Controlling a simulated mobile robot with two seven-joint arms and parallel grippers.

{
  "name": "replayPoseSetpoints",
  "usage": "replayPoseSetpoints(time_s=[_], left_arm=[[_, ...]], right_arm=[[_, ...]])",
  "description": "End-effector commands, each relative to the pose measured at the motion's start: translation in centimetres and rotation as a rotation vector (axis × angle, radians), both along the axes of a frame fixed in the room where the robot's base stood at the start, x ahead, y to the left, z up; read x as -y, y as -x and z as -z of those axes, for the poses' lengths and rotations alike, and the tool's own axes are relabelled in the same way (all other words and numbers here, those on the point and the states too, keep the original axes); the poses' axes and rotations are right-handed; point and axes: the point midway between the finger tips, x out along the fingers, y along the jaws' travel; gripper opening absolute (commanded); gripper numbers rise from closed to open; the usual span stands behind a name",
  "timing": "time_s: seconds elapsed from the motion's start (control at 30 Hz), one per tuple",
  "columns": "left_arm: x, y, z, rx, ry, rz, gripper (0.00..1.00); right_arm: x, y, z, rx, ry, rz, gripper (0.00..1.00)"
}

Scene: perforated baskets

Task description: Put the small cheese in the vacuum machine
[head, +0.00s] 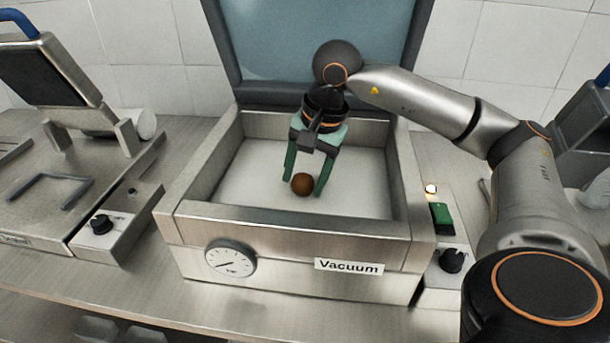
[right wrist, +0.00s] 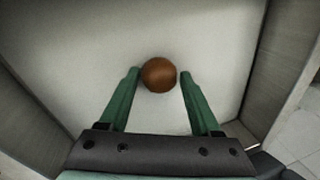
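The small cheese, a brown ball (head: 302,184), is inside the chamber of the vacuum machine (head: 300,232), low over or on its pale floor; I cannot tell if it touches. The machine's lid (head: 320,45) stands open at the back. My right gripper (head: 303,187) points down into the chamber with its green fingers on either side of the cheese. In the right wrist view the cheese (right wrist: 159,75) sits between the fingertips (right wrist: 160,76), with what look like slim gaps at both sides, so the gripper seems open. My left gripper is not in view.
The chamber's metal walls surround my right gripper. A dial gauge (head: 230,259) and a "Vacuum" label (head: 349,266) are on the front. A green switch (head: 441,217) and a black knob (head: 452,261) are at the right. Another metal appliance (head: 75,200) stands at the left.

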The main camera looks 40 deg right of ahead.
Motion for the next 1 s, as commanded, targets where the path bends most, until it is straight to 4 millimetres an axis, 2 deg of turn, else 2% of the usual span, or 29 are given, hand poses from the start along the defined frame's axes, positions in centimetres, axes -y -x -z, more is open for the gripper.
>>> replayPoseSetpoints(time_s=[0.1,0.33,0.47,0.57,0.8,1.0], left_arm=[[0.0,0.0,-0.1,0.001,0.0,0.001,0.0],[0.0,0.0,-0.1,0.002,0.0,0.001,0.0],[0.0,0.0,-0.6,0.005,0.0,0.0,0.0],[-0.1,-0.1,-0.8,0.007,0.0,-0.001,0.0],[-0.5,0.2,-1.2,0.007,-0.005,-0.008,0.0],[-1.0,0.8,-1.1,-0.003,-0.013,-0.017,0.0]], right_arm=[[0.0,0.1,0.1,-0.006,0.001,0.0,0.81],[0.0,0.2,0.1,-0.01,0.002,0.0,0.81],[0.1,0.2,-0.7,-0.008,0.002,0.0,0.81],[0.2,0.4,-2.4,-0.004,0.001,0.0,0.81],[0.6,1.5,-7.8,0.0,-0.001,-0.001,0.81],[0.9,2.2,-10.9,-0.002,0.0,0.0,0.81]])
